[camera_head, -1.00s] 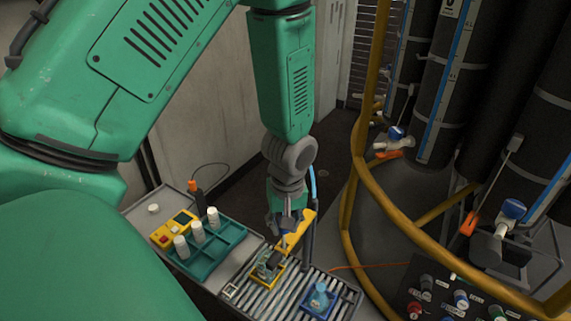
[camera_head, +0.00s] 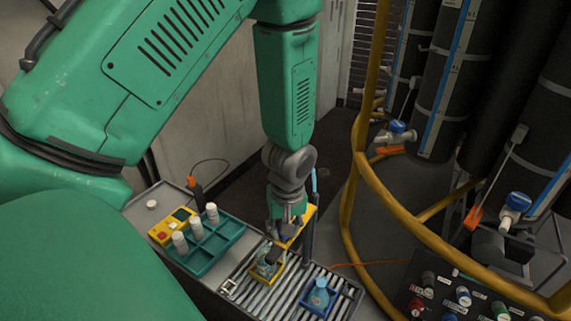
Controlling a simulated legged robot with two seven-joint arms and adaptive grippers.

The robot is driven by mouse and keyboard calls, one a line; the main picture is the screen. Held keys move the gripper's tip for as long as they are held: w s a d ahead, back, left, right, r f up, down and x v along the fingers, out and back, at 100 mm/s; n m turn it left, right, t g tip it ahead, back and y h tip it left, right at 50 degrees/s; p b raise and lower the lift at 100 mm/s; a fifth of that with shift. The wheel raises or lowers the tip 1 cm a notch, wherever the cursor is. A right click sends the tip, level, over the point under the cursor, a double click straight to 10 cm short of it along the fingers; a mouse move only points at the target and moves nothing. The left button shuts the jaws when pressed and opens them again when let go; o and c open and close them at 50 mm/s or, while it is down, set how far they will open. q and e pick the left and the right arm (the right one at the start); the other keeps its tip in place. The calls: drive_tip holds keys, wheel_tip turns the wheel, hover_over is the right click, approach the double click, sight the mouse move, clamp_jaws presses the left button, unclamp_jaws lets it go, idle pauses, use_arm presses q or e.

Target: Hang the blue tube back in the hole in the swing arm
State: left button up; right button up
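My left gripper (camera_head: 286,228) points down over the yellow swing arm (camera_head: 307,217) and covers part of it. Its fingers are small and dark here, so I cannot tell whether they are open or shut, or whether they hold anything. A thin light-blue strip (camera_head: 314,181) shows just right of my wrist, above a dark post (camera_head: 310,240); I cannot tell whether it is the blue tube. The hole in the swing arm is not visible. My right gripper is not in view.
Below the gripper, a roller bed (camera_head: 268,297) carries a yellow tray with a glass vessel (camera_head: 266,262) and a blue tray with a light-blue flask (camera_head: 319,296). A teal rack (camera_head: 222,239) with white bottles stands left. A yellow rail (camera_head: 400,219) curves at right.

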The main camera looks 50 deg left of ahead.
use_arm(q)
drive_tip(key=shift+f, duration=0.45)
drive_tip(key=o, duration=1.6)
drive_tip(key=shift+f, duration=0.15)
drive_tip(key=shift+o, duration=0.2)
drive_tip(key=shift+r+p, duration=2.75)
drive_tip(key=shift+r, duration=0.3)
